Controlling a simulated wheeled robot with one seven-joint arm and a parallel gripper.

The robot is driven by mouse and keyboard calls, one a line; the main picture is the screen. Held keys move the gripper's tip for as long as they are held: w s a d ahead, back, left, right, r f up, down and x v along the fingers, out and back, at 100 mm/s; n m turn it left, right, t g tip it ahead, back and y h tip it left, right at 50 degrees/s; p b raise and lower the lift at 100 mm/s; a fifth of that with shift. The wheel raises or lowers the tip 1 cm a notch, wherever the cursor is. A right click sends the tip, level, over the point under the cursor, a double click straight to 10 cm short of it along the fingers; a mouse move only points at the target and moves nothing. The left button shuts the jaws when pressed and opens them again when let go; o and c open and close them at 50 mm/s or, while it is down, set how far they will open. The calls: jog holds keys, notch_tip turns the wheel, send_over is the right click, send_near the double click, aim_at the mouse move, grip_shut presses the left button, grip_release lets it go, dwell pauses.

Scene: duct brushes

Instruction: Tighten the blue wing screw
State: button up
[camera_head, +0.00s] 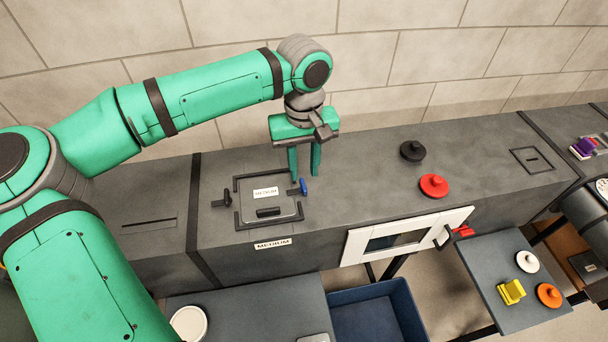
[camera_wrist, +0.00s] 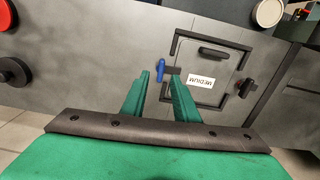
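The blue wing screw (camera_head: 303,186) sits at the right edge of the framed hatch panel (camera_head: 285,208) on top of the grey duct. It also shows in the wrist view (camera_wrist: 160,70), just beyond the fingertips. My gripper (camera_head: 304,179) points down above the duct, close to the screw. In the wrist view my gripper (camera_wrist: 160,77) has its two green fingers apart, with a gap between them and nothing held. Whether a fingertip touches the screw cannot be told.
The panel carries a black handle (camera_head: 268,212) and a MEDIUM label (camera_head: 265,192). A black round lid (camera_head: 412,151) and a red one (camera_head: 434,185) stand to the right on the duct. A white-framed door (camera_head: 405,239) is on the duct's front. A blue bin (camera_head: 388,318) stands below.

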aim_at(304, 183)
notch_tip(304, 183, up, 7)
dwell(0.3)
jog(key=shift+f, duration=0.15)
dwell(0.3)
